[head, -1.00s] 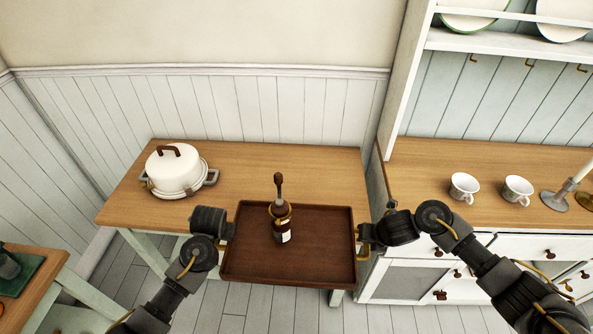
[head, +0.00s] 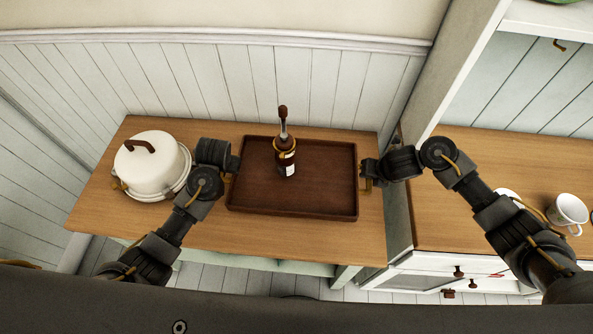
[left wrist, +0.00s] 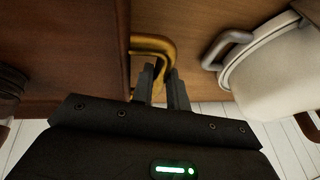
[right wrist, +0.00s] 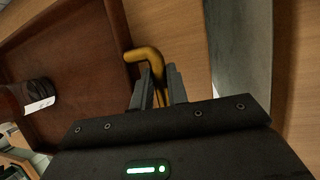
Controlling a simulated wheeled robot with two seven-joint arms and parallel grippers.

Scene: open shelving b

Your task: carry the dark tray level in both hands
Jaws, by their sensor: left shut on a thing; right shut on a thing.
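The dark tray (head: 320,195) is brown with a raised rim and appears level, over the wooden table. I cannot tell whether it touches the table top. A dark bottle (head: 286,160) with a pale label stands upright on it, left of the middle. My left gripper (head: 232,168) is shut on the tray's left brass handle, which shows in the left wrist view (left wrist: 155,48). My right gripper (head: 366,172) is shut on the right brass handle, which shows in the right wrist view (right wrist: 145,56).
A white lidded pot (head: 150,165) stands on the wooden table (head: 230,240), left of my left gripper. A white cabinet (head: 425,260) with a wooden top and white cups (head: 568,210) stands at the right. A panelled wall (head: 220,80) is behind.

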